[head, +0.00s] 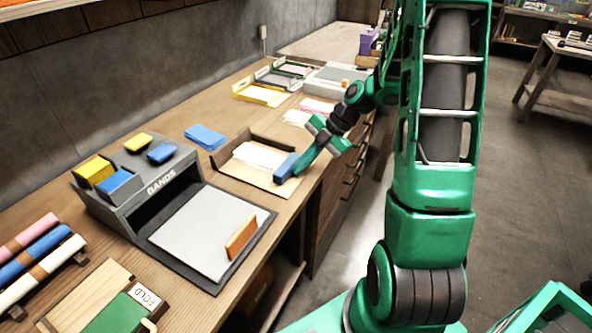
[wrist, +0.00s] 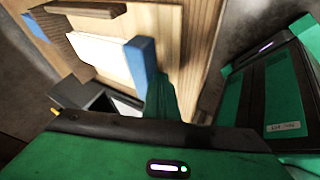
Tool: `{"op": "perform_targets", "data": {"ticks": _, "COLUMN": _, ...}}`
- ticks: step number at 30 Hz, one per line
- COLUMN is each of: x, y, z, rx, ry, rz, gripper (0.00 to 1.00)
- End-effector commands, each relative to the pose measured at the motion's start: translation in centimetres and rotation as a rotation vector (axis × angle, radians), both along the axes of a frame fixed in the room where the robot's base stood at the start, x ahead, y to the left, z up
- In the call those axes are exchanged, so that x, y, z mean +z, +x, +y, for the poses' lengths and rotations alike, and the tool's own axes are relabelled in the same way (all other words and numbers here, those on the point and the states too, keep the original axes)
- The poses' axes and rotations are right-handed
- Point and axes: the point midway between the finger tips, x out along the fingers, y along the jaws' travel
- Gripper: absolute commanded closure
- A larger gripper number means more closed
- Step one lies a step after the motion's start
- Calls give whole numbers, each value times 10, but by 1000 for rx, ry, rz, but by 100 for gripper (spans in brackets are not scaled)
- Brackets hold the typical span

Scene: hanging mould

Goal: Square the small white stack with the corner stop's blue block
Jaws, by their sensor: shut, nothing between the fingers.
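The small white stack (head: 259,156) lies on the wooden corner stop (head: 234,168), which has a raised dark wall along its back. The blue block (head: 286,167) stands at the right side of the stop. My gripper (head: 296,172) is shut with nothing in it, its tips at the blue block's right side. In the wrist view the white stack (wrist: 100,55) lies beside the blue block (wrist: 140,62), close to its face. The green fingers (wrist: 160,97) are together by the block's lower end. I cannot tell whether they touch it.
The grey BANDS box (head: 135,185) with yellow and blue blocks stands to the left, with a grey tray (head: 210,230) and an orange block (head: 241,237) in front. A blue stack (head: 205,137) lies behind. Other paper stacks and trays (head: 262,94) are farther back.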

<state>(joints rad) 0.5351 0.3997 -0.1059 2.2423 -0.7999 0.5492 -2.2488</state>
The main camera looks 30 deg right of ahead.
Motion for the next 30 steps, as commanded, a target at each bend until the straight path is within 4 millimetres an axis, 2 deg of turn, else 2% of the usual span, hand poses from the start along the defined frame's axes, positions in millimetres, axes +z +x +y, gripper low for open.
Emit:
{"op": "perform_targets", "data": {"ticks": 2, "x": 0, "y": 10, "z": -4, "rx": -14, "ry": 0, "rz": -1, "gripper": 100}}
{"op": "perform_targets", "data": {"ticks": 6, "x": 0, "y": 26, "z": 5, "rx": -17, "ry": 0, "rz": -1, "gripper": 100}}
{"op": "perform_targets", "data": {"ticks": 16, "x": 1, "y": 32, "z": 9, "rx": -16, "ry": 3, "rz": -9, "gripper": 100}}
{"op": "perform_targets", "data": {"ticks": 23, "x": 1, "y": 29, "z": 8, "rx": -11, "ry": 3, "rz": -9, "gripper": 100}}
{"op": "perform_targets", "data": {"ticks": 30, "x": 1, "y": 6, "z": -4, "rx": 0, "ry": 1, "rz": 5, "gripper": 100}}
